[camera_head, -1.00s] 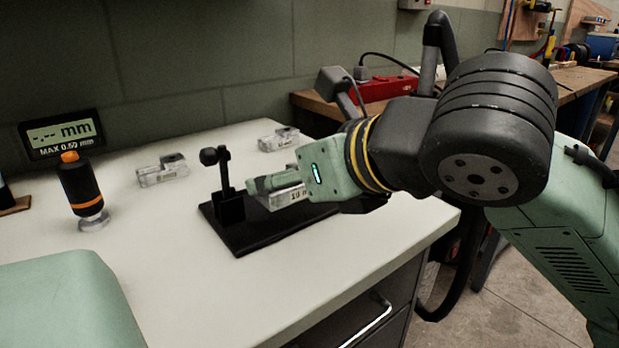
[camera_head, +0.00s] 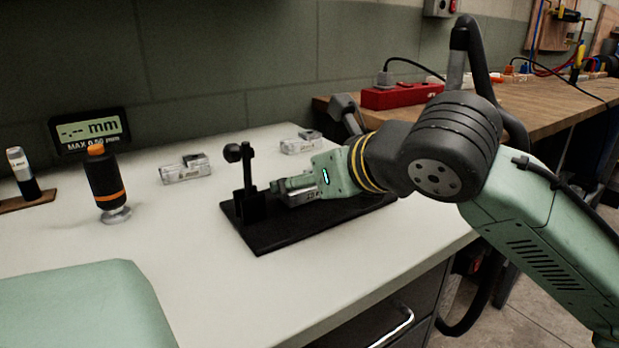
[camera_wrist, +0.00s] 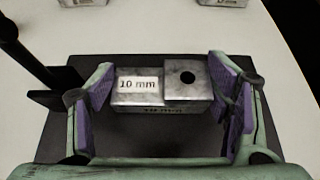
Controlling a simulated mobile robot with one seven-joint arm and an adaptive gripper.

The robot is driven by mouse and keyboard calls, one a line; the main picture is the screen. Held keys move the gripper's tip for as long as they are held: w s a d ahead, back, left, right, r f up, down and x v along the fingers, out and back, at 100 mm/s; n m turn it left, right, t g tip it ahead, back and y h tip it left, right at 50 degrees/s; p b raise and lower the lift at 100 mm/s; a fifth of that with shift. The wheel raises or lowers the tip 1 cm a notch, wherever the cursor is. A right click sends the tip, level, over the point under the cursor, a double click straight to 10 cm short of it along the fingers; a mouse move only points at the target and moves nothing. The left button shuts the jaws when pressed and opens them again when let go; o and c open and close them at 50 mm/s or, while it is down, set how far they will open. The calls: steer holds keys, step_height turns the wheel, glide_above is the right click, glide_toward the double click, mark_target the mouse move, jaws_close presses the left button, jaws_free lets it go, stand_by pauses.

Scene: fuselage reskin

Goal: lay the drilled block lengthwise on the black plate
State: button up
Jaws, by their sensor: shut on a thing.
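The drilled block (camera_wrist: 140,99) is a grey metal block marked "10 mm", with a dark round hole near its right end in the wrist view. My gripper (camera_wrist: 160,72) is shut on it, with purple-padded fingers at its two ends. The block lies lengthwise across the wrist view, over the black plate (camera_wrist: 160,148). In the head view the block (camera_head: 301,198) is partly hidden by my gripper (camera_head: 296,188). It is low over the black plate (camera_head: 290,236), beside the black post; I cannot tell whether it touches the plate.
The black post (camera_head: 249,178) with a round knob rises from the plate's left part. Two other clear-grey blocks (camera_head: 185,169) (camera_head: 299,144) lie behind on the white table. An orange-banded black tool (camera_head: 104,180) and a mm display (camera_head: 90,131) stand left.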

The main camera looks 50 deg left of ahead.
steer(key=shift+f, duration=0.1)
steer(key=o, duration=1.6)
steer(key=shift+c, duration=0.2)
steer(key=shift+r, duration=0.2)
steer(key=w+p+v, duration=0.1)
steer(key=p+v, duration=0.1)
steer(key=v, duration=1)
steer(key=shift+s, duration=0.5)
steer(key=shift+f, duration=0.1)
